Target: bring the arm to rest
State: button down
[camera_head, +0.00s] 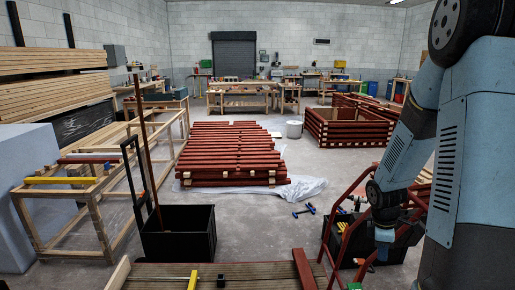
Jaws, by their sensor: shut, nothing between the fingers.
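My arm fills the right side of the view in blue and black. It hangs down with its wrist at the lower right. My gripper (383,254) points downward at the end of the wrist, small and partly dark against the things behind it. It is shut and holds nothing. It hangs in front of a red tubular frame (334,207) and a dark crate (398,250). I cannot tell how much room lies between them.
A stack of red-painted battens (230,150) lies on pale sheeting. A black bin (178,232) stands front left beside a wooden rack (98,215). A plank surface (250,275) is at the bottom edge. Blue clamps (304,210) lie on the floor. Open floor (262,225) lies in the middle.

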jog(key=s+a+r+m+t, duration=0.2)
jog(key=s+a+r+m, duration=0.2)
jog(key=r, duration=0.5)
jog(key=s+a+r+m+t+y, duration=0.1)
jog(key=s+a+r+m, duration=0.3)
jog(key=r, duration=0.6)
jog(key=s+a+r+m+t, duration=0.3)
jog(key=s+a+r+m, duration=0.2)
jog(key=s+r, duration=0.3)
notch_tip(320, 180, up, 2)
jog(key=shift+a+r+y, duration=0.2)
jog(key=shift+a+y, duration=0.2)
jog(key=shift+a, duration=0.15)
